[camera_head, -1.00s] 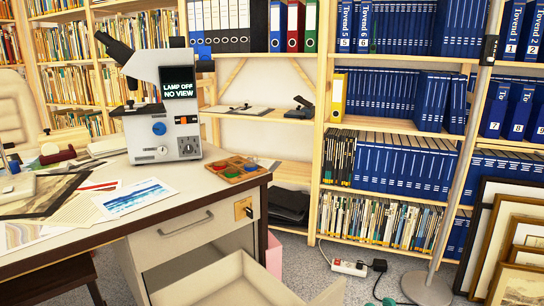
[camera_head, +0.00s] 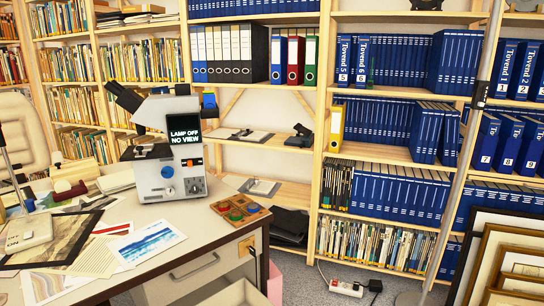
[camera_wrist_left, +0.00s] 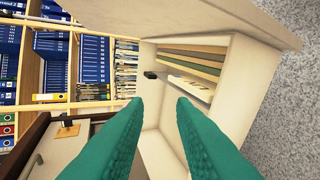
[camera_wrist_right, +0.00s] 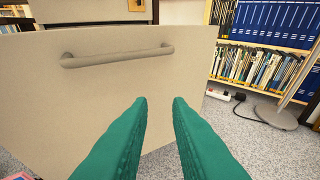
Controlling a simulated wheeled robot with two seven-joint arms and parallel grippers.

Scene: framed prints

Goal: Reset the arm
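Neither gripper shows in the head view. In the left wrist view my left gripper (camera_wrist_left: 160,100) is open, its two green fingers apart with nothing between them; it points at an open desk drawer (camera_wrist_left: 232,95) that holds folders (camera_wrist_left: 195,62) and a small dark object (camera_wrist_left: 151,75). In the right wrist view my right gripper (camera_wrist_right: 160,100) is open and empty. It is in front of a pale drawer front (camera_wrist_right: 110,110) with a bar handle (camera_wrist_right: 118,55), and I see no contact with the handle.
The desk (camera_head: 225,232) bears a microscope (camera_head: 170,150), a colour tray (camera_head: 240,209) and prints (camera_head: 146,242). Bookshelves stand behind. A metal pole (camera_head: 462,165) and leaning frames (camera_head: 505,260) are at the right. A power strip (camera_head: 346,288) lies on the floor.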

